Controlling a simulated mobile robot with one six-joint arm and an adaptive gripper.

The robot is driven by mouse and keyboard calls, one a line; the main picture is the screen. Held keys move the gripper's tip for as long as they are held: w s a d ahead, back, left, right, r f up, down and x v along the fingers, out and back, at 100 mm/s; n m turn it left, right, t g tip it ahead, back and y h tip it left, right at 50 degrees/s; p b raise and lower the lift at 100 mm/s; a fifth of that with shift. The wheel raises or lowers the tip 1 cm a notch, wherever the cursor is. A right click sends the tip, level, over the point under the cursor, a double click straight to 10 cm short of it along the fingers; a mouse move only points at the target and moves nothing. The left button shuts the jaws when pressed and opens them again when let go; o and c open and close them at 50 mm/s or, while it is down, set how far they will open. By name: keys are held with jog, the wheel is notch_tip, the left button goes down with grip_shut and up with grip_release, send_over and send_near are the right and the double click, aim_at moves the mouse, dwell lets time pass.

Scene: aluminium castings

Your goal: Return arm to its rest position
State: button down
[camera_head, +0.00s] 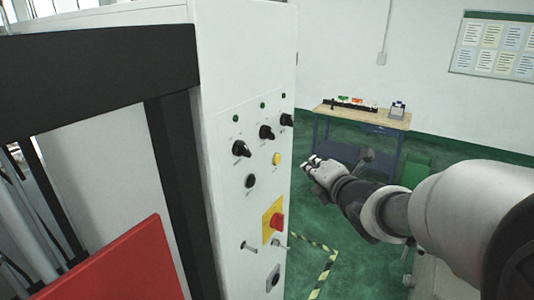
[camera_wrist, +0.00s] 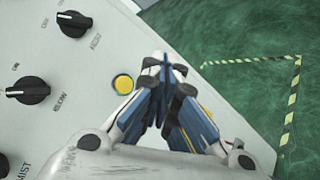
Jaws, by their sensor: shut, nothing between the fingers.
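My gripper (camera_head: 311,163) is at the end of my arm, which reaches in from the right side of the head view. It is just right of the white control panel (camera_head: 228,190), level with the yellow button (camera_head: 277,159). In the wrist view my gripper (camera_wrist: 165,62) has its fingers together, with nothing between them. The yellow button (camera_wrist: 123,84) shows just left of the fingers in that view. I cannot tell the exact gap between the fingertips and the panel.
The panel carries black knobs (camera_head: 242,149) and a red emergency button (camera_head: 277,221) on a yellow plate. A workbench (camera_head: 362,115) stands against the back wall. A red panel (camera_head: 120,265) is at lower left. Green floor with striped tape (camera_head: 322,273) lies right of the cabinet.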

jog(key=s+a+f+m+g+h+b, duration=0.1)
jog(key=s+f+m+g+b, duration=0.9)
jog(key=s+f+m+b, duration=1.3)
jog(key=s+f+m+h, duration=0.1)
jog(key=s+f+m, duration=0.2)
jog(key=s+f, duration=0.6)
jog(key=shift+s+a+f+g+h, duration=0.3)
jog(key=shift+s, duration=1.3)
jog(key=c, duration=2.4)
grip_release()
